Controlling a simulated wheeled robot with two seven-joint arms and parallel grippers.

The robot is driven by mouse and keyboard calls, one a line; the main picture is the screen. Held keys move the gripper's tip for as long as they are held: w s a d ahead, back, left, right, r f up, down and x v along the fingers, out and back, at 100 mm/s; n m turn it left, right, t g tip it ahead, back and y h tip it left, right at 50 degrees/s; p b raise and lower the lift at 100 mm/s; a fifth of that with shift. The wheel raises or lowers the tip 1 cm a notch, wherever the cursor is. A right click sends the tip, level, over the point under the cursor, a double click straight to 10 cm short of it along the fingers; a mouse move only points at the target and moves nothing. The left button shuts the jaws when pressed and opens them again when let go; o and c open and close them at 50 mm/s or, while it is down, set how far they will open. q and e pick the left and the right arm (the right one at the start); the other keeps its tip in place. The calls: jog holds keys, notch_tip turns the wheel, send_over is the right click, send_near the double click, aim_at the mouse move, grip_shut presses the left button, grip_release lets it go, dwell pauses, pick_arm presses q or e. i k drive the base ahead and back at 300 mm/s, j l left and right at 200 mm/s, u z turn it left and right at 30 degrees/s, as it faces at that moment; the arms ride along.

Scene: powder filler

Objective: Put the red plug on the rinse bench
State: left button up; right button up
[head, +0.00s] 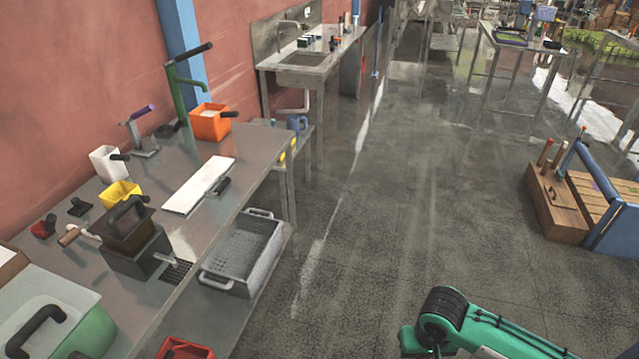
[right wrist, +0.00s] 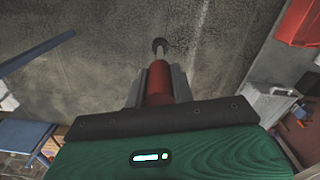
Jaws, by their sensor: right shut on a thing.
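My right gripper (right wrist: 158,82) is shut on a red cylinder with a thin metal stem and a dark round knob, which I take to be the red plug (right wrist: 159,90). The plug points away from the gripper, over grey floor, touching nothing else that I can see. The rinse bench (head: 335,52), a metal table with a sink, stands against the wall at the top of the head view, far from my green right arm at the lower right. The right gripper itself is outside the head view. My left gripper is in neither view.
A metal workbench (head: 225,205) on the left holds an orange bin (head: 210,122), a yellow tub and several tools. A grey basket (head: 243,255) sits at its edge. A wooden crate (head: 560,208) stands at right. The floor between is clear.

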aim_at(234, 170)
jog(key=i+l+z, duration=0.2)
jog(key=i, duration=0.3)
jog(key=i+l+z, duration=0.25)
jog(key=i, duration=0.3)
jog(key=i+u, duration=0.2)
jog(key=u, duration=0.25)
jog(key=i+l+u, duration=0.15)
jog(key=u, duration=0.25)
jog(key=i+l+u, duration=0.2)
jog(key=u, duration=0.25)
jog(key=i+l+u, duration=0.15)
jog(key=u, duration=0.3)
jog(key=l+u, duration=0.4)
jog(key=i+l+u, duration=0.15)
jog(key=u, duration=0.3)
jog(key=l+u, duration=0.45)
